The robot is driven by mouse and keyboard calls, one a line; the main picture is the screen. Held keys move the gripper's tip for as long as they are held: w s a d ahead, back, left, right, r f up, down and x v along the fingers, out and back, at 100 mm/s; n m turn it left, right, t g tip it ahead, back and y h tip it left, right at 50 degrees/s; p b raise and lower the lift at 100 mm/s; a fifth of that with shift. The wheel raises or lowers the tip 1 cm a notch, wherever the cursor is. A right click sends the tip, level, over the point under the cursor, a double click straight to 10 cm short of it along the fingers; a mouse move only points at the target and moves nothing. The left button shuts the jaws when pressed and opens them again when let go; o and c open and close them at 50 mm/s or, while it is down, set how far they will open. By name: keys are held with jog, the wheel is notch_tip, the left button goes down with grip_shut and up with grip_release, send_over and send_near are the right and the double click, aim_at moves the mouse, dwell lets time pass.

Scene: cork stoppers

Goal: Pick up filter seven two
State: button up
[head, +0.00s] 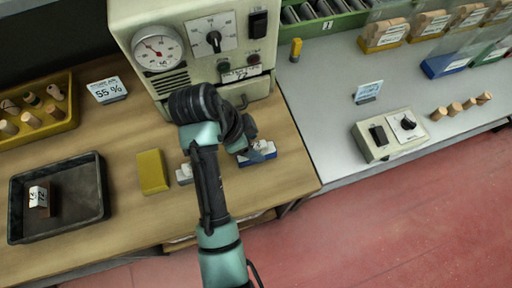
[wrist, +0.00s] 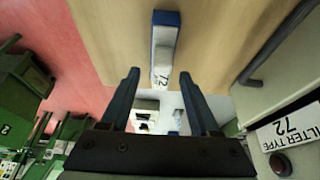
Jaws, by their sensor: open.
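A filter with a blue body and a white part (head: 257,153) lies on the wooden bench, below the cream machine. In the wrist view the filter (wrist: 165,48) shows a white label reading 72. My gripper (wrist: 159,75) is open and empty, with the filter ahead of its fingertips and apart from them. In the head view my arm hides most of my gripper and a little of the filter. A second, whitish-grey block (head: 184,174) lies left of my arm, partly hidden. Another white labelled piece (head: 39,196) is in the black tray (head: 98,190); its number is unclear.
The cream machine (head: 150,18) stands behind, its plate reading filter type 72 in the wrist view (wrist: 292,132). A yellow block (head: 153,171) lies left of my arm. A grey bench (head: 330,120) with a switch box (head: 388,136) and corks is to the right.

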jog(key=shift+x, duration=0.9)
jog(key=shift+c, duration=0.3)
grip_shut()
